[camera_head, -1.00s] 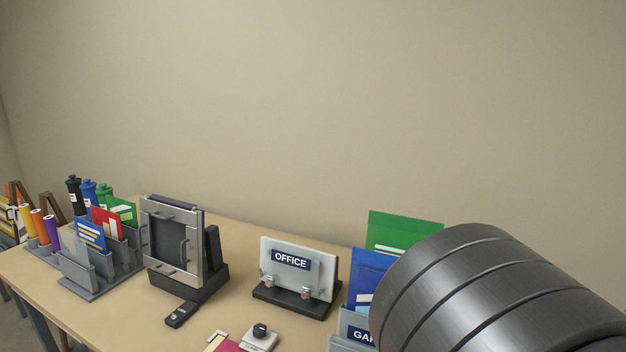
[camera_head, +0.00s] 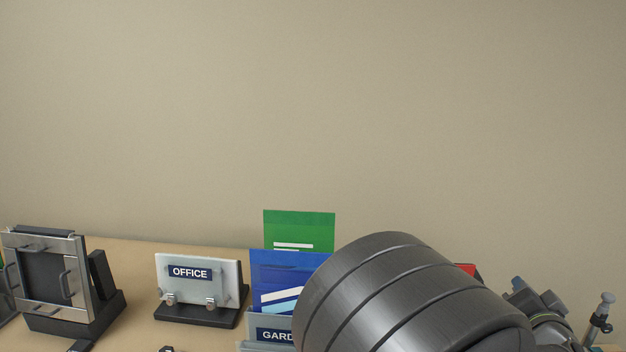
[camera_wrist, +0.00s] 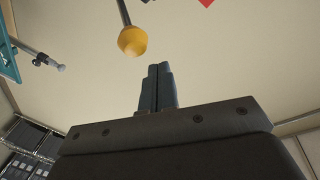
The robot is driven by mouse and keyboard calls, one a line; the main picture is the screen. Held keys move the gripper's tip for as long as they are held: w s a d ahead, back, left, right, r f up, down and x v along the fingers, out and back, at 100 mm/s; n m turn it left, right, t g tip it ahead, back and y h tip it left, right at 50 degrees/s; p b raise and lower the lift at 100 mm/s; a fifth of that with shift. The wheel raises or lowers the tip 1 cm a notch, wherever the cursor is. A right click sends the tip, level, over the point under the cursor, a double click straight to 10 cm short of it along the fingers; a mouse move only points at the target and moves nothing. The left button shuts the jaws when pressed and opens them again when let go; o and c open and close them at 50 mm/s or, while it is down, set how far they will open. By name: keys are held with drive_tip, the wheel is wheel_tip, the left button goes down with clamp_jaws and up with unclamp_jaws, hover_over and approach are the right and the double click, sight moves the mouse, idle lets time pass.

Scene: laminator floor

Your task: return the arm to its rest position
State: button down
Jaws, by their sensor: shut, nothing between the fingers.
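My gripper (camera_wrist: 157,88) shows in the wrist view with its two dark fingers pressed together and nothing between them. It points toward a plain pale surface and touches nothing that I can see. In the head view a thick grey link of my arm fills the lower right and covers part of the bench. My fingers cannot be made out in the head view.
A yellow knob (camera_wrist: 132,41) shows near my fingers in the wrist view. The wall above is bare.

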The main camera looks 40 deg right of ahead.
drive_tip(key=s+a+h, duration=0.1)
drive_tip(key=s+a, duration=0.7)
drive_tip(key=w+d+r+n+g+y, duration=0.1)
drive_tip(key=w+d+g+y, duration=0.3)
drive_tip(key=w+d, duration=0.7)
drive_tip(key=shift+w+d+r+g+y, duration=0.4)
drive_tip(key=shift+w+r+y, duration=0.1)
drive_tip(key=shift+w+y, duration=0.5)
idle(0.4)
